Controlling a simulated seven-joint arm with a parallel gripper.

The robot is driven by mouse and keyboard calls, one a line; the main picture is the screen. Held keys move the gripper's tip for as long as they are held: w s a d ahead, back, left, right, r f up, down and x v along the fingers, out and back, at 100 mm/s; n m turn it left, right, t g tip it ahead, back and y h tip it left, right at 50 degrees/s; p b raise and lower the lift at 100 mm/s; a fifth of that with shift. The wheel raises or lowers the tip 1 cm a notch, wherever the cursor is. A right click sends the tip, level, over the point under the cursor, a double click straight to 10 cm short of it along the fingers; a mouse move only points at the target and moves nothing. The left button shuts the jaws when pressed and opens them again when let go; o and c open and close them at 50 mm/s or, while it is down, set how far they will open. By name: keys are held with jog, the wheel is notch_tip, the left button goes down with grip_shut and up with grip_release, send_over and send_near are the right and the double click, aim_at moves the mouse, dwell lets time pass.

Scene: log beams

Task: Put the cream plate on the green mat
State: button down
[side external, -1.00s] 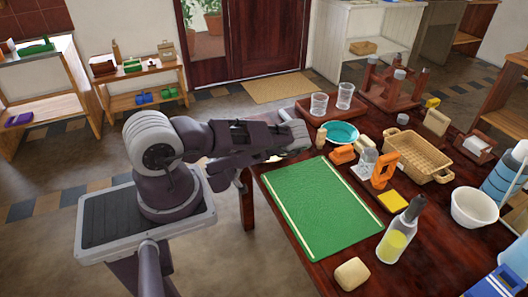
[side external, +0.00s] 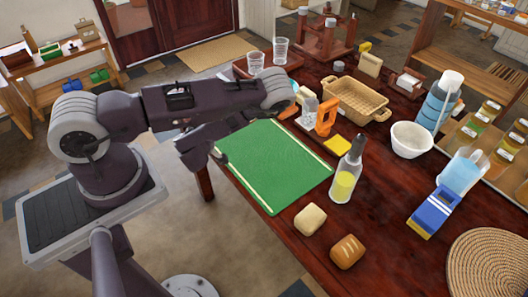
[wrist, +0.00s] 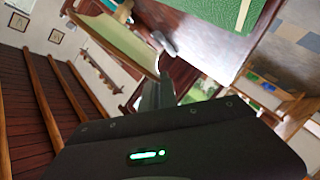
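The green mat (side external: 272,165) lies flat on the dark wooden table, with nothing on its visible part. Its corner also shows at the top of the wrist view (wrist: 225,10). My gripper (side external: 217,155) is above the mat's left edge in the side view. In the wrist view, a pale cream-olive panel with a brown edge (wrist: 122,42) meets the dark finger. It may be the cream plate, but I cannot tell for sure. No cream plate is clear in the side view, where my arm hides part of the table. Whether the fingers are shut on it is unclear.
A bottle with yellow liquid (side external: 345,175) stands right of the mat, with a yellow block (side external: 337,145) and an orange object (side external: 325,118) behind it. Two bread pieces (side external: 310,218) lie in front. A wicker basket (side external: 357,98) and white bowl (side external: 411,139) stand farther right.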

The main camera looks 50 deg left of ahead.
send_over(228, 152)
jog(key=shift+a+f+n, duration=0.2)
jog(key=shift+f+n, duration=0.2)
jog(key=shift+f, duration=0.55)
notch_tip(228, 152, down, 4)
jog(key=shift+d+f, duration=0.1)
jog(key=shift+d, duration=0.05)
jog(key=shift+f, duration=0.25)
jog(key=shift+f, duration=0.15)
jog(key=c, duration=1.9)
grip_release()
jog(key=shift+c, duration=0.2)
